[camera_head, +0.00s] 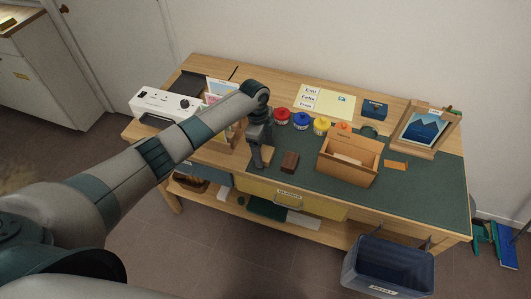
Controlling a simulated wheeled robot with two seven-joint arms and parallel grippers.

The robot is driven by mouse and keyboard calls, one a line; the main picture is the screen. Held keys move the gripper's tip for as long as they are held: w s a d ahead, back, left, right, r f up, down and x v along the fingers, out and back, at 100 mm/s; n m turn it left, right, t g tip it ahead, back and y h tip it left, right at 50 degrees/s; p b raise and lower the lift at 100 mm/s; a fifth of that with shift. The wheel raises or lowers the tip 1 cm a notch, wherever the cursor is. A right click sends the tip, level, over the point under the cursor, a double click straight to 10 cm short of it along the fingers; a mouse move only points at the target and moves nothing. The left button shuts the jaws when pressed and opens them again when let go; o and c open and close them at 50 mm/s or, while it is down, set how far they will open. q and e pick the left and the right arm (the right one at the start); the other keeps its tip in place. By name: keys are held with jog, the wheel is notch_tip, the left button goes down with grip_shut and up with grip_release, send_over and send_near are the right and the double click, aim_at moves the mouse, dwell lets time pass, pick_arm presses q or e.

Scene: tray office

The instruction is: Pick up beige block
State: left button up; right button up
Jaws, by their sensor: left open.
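My left gripper (261,153) points down over the green mat near the front of the desk, with its jaws open. The beige block (268,155) shows right at the fingers and is partly hidden by them. I cannot tell whether the fingers touch it. A dark brown block (289,162) lies on the mat just right of the gripper. My right gripper is out of view.
A wooden box (348,163) stands right of the blocks. Red (282,117), blue (302,121) and yellow (321,126) jars stand behind. A framed picture (424,130) is at right.

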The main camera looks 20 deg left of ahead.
pick_arm(q)
jog(key=shift+d+f, duration=0.15)
jog(key=shift+f, duration=0.8)
jog(key=c, duration=1.2)
